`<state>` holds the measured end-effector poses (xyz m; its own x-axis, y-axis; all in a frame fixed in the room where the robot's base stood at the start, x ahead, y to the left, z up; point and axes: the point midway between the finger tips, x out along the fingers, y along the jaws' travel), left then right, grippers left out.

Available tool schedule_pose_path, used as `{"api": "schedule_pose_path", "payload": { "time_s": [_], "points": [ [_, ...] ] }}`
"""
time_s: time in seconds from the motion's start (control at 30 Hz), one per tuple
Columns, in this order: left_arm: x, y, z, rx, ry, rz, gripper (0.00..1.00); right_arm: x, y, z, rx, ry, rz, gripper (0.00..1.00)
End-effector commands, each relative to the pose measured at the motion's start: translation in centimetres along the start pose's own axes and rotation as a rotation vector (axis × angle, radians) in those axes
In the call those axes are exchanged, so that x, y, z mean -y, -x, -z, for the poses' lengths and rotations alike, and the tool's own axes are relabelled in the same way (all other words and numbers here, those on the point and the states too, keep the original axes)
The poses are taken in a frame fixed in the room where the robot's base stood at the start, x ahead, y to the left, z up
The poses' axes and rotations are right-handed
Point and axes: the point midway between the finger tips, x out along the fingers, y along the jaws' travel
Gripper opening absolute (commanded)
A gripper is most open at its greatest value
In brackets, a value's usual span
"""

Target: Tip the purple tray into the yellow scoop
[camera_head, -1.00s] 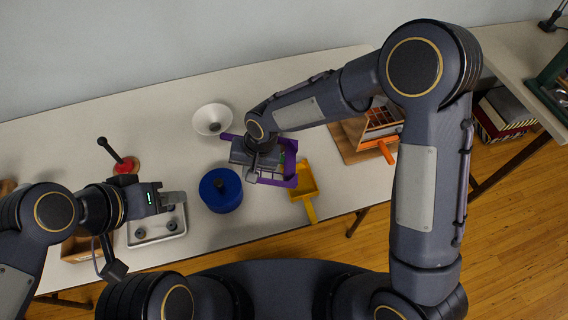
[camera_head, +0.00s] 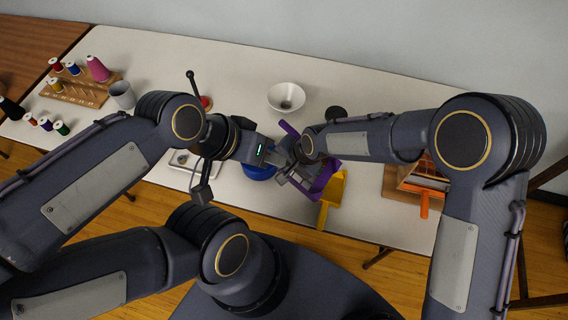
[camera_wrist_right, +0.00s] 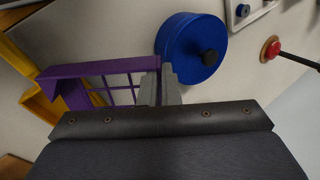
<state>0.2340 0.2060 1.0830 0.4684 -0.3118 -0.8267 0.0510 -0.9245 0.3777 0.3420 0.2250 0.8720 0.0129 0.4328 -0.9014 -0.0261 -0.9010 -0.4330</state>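The purple tray (camera_head: 322,180) is partly hidden under my grippers in the head view. In the right wrist view its wall and slatted dividers (camera_wrist_right: 105,68) show. My right gripper (camera_wrist_right: 160,88) has its fingers close together at the tray's edge, which seems to be between them. The yellow scoop (camera_head: 333,192) lies on the table, right beside the tray; it also shows at the left of the right wrist view (camera_wrist_right: 40,105). My left gripper (camera_head: 284,157) is by the tray's left side, close to my right gripper. Its fingertips are too overlapped to read. The tray's contents are hidden.
A blue round container (camera_head: 259,172) stands under my left gripper. An orange-handled tool on a wooden board (camera_head: 410,185) lies right. A thread rack (camera_head: 82,92) and grey cup (camera_head: 122,95) stand left.

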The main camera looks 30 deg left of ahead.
Motion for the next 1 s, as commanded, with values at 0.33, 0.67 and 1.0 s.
{"api": "schedule_pose_path", "payload": {
  "time_s": [0.33, 0.67, 1.0],
  "points": [
    [0.8, -1.7, -0.8, 0.0, 0.0, 0.0, 0.36, -1.2, 0.4, 0.1, -0.001, -0.003, 0.142, 0.0],
    [1.0, -2.2, -1.1, 0.0, 0.0, 0.0, 0.36, -2.0, 1.9, 0.1, -0.001, -0.004, 0.259, 0.0],
    [1.2, -2.5, -1.3, 0.0, 0.0, 0.0, 0.36, -2.8, 3.5, 0.1, -0.002, -0.003, 0.379, 0.0]
  ]
}}
